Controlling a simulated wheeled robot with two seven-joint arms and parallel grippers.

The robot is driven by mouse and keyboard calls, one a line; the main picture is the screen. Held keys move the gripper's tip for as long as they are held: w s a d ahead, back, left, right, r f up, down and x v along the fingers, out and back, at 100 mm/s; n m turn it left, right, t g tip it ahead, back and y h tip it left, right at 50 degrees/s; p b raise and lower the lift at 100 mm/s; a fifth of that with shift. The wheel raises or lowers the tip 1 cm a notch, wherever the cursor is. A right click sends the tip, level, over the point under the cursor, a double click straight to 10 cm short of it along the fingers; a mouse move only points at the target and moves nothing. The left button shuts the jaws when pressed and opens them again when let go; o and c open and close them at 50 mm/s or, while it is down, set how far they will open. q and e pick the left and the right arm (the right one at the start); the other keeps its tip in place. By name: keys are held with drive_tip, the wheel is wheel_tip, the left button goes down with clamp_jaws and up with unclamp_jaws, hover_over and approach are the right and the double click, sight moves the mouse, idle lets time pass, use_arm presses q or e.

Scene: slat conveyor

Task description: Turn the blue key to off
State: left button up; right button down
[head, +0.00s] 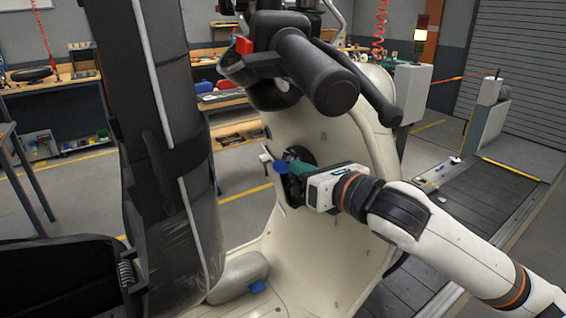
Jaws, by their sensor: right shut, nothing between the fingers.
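A cream scooter front panel (335,225) stands in the middle of the head view. A round dark lock (299,154) sits in the panel, partly covered by my right gripper. The blue key (280,165) shows as a small blue piece beside the lock, at the gripper's tip. My right gripper (290,181) comes in from the right and is shut, with nothing between its fingers. Its tip is at or very near the key; I cannot tell whether they touch. The key's exact turn is hard to read. My left gripper is not in view.
The black handlebar grip (316,75) and a lever overhang the lock from above. A tall dark padded shape (165,150) blocks the left side. A small blue piece (257,287) lies low on the footboard. Workbenches stand behind; a slat conveyor (460,205) runs at right.

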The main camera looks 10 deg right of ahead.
drive_tip(key=shift+r+p+v, duration=0.15)
drive_tip(key=shift+p+v, duration=0.1)
drive_tip(key=shift+v, duration=0.95)
drive_tip(key=shift+r+p+v, duration=0.2)
drive_tip(key=shift+p+v, duration=0.05)
drive_tip(key=shift+v, duration=0.95)
drive_tip(key=shift+f, duration=0.1)
